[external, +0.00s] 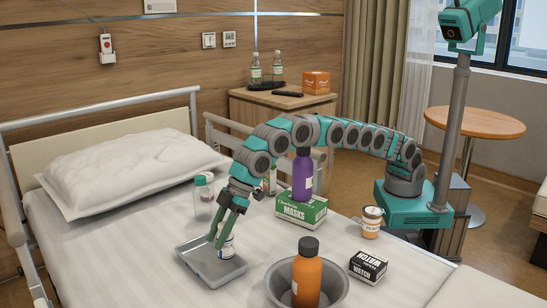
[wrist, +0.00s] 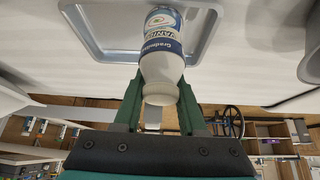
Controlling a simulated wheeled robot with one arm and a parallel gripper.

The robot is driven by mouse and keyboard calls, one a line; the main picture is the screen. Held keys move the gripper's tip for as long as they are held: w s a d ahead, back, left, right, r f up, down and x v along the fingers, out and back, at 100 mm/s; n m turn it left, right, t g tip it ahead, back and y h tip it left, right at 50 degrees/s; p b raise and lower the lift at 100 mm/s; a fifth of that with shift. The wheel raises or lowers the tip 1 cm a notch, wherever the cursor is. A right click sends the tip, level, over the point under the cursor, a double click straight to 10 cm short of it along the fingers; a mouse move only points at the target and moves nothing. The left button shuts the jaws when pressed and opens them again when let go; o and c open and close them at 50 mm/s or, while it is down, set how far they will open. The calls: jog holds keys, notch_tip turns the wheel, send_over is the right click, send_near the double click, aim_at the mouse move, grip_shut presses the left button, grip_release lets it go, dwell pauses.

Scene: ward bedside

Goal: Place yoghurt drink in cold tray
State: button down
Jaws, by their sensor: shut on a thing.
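The yoghurt drink is a small white bottle (external: 227,249) with a blue label. The label shows large in the wrist view (wrist: 163,32), with the bottle's pale end toward the camera. My gripper (external: 226,233) is shut around the bottle; its green fingers (wrist: 160,92) press on both sides in the wrist view. The cold tray is a shallow grey metal tray (external: 196,272) on the bed; its rim also shows in the wrist view (wrist: 88,42). The bottle is upright over the tray's right part. I cannot tell whether its base touches the tray floor.
A grey bowl (external: 335,292) with an orange bottle (external: 306,276) stands right of the tray. A watch box (external: 368,266), a small jar (external: 371,222), a masks box (external: 301,212) under a purple bottle (external: 302,177), and a clear green-capped bottle (external: 203,199) stand around.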

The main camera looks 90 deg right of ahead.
jog(key=shift+c, duration=1.7)
grip_release()
jog(key=shift+f, duration=0.1)
jog(key=shift+s, duration=0.1)
jog(key=b+v, duration=0.1)
jog(key=v, duration=1.1)
